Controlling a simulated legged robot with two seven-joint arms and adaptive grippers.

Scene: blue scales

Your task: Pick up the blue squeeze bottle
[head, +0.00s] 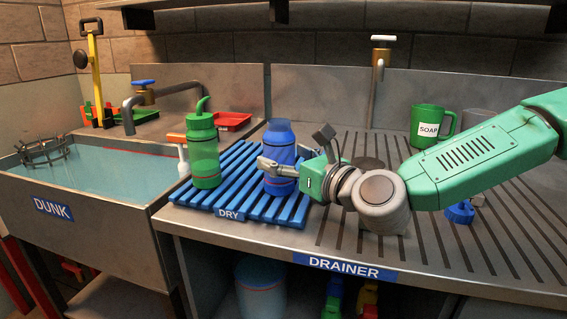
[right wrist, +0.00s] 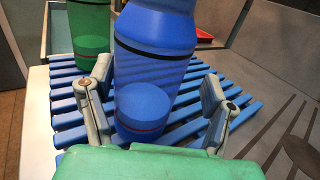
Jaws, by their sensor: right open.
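The blue squeeze bottle (head: 279,140) stands upright on the blue slatted DRY rack (head: 188,198), to the right of a green bottle (head: 203,150). My right gripper (head: 279,167) reaches in from the right at the blue bottle's middle. In the right wrist view the blue bottle (right wrist: 152,62) rises between the two open fingers (right wrist: 155,100), with visible space by the right finger. The green bottle (right wrist: 90,35) shows behind at left. My left gripper is in neither view.
A water-filled DUNK sink (head: 52,207) is at left. A red tray (head: 232,121) lies behind the rack. The slotted DRAINER counter (head: 460,250) holds a green SOAP mug (head: 428,127) and a small blue item (head: 460,212) at right.

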